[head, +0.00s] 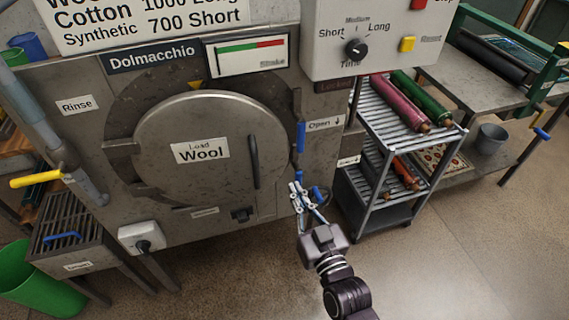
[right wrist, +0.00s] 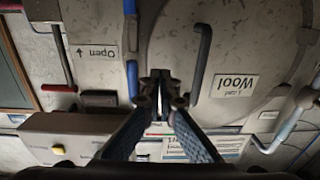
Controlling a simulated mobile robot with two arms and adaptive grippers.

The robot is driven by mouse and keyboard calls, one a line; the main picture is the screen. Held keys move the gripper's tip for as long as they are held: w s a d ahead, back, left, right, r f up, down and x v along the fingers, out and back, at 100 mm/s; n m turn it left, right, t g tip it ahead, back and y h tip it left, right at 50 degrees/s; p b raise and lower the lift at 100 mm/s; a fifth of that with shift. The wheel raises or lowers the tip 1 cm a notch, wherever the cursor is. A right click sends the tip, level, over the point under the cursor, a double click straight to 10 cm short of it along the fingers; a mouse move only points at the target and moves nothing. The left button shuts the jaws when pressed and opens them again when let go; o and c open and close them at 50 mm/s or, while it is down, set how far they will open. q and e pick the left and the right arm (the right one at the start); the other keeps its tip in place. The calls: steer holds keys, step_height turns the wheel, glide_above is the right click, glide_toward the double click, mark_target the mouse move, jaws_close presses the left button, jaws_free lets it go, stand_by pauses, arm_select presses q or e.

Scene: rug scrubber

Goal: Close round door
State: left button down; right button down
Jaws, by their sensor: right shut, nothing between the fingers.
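The round door (head: 215,182) is a grey metal disc labelled "Load Wool" on the front of the machine. It lies over its dark round frame; I cannot tell whether it is fully seated. Its black bar handle (head: 254,162) is upright near the right edge and shows in the right wrist view (right wrist: 201,62). A blue-gripped lever (head: 300,137) stands right of the door, beside the "Open" label (head: 324,124). My right gripper (head: 297,187) is shut and empty, below the blue grip and right of the door's lower edge. My left gripper is out of view.
A control box (head: 372,38) with a knob hangs at the upper right. A rack (head: 366,215) with rolled rugs stands right of the machine. A yellow-handled lever (head: 36,179) and a green bin (head: 32,285) are at left. The floor at right front is clear.

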mark_target(280, 157)
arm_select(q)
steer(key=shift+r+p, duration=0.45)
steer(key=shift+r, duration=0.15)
arm_select(e)
steer(key=x, duration=0.9)
steer(key=shift+w, duration=0.15)
